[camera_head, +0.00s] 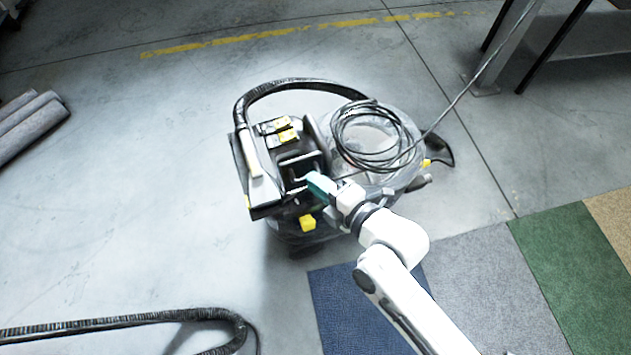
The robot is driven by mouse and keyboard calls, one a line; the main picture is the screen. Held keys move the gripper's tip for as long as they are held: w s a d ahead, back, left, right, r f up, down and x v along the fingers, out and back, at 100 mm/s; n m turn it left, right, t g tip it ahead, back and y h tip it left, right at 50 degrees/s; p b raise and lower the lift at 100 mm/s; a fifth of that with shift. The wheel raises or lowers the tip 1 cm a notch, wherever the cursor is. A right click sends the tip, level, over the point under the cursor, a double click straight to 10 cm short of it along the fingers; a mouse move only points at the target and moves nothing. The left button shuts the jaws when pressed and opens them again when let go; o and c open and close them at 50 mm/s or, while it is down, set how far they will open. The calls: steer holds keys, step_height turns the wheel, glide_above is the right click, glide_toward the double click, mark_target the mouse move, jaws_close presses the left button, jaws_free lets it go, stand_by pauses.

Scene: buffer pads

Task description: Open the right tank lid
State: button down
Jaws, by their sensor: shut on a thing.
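A floor-cleaning machine (258,192) stands upright on the concrete floor, with a black boxy left part and a rounded, clear-grey tank (345,140) on its right. My gripper (309,180) reaches in from the lower right to the dark, frame-like part (298,160) between them. It is shut on a part of the machine there. The fingertips and the gripped part are small and partly hidden, so I cannot tell whether that part is the right tank lid or how far any lid is raised.
A coiled black cable (345,127) lies over the tank, with one strand running to the upper right. A black hose (300,82) arches behind the machine. Another hose (120,321) lies front left.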

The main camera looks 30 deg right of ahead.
steer(key=shift+s+a+f+b, duration=0.25)
steer(key=shift+s+f+b, duration=0.1)
steer(key=shift+s+f, duration=0.9)
steer(key=c, duration=1.2)
jaws_free()
steer(key=shift+w+d+r, duration=0.1)
steer(key=shift+w+r, duration=0.05)
steer(key=shift+o, duration=0.2)
steer(key=shift+r, duration=0.1)
steer(key=p+v, duration=0.3)
steer(key=v, duration=0.7)
steer(key=shift+s, duration=0.4)
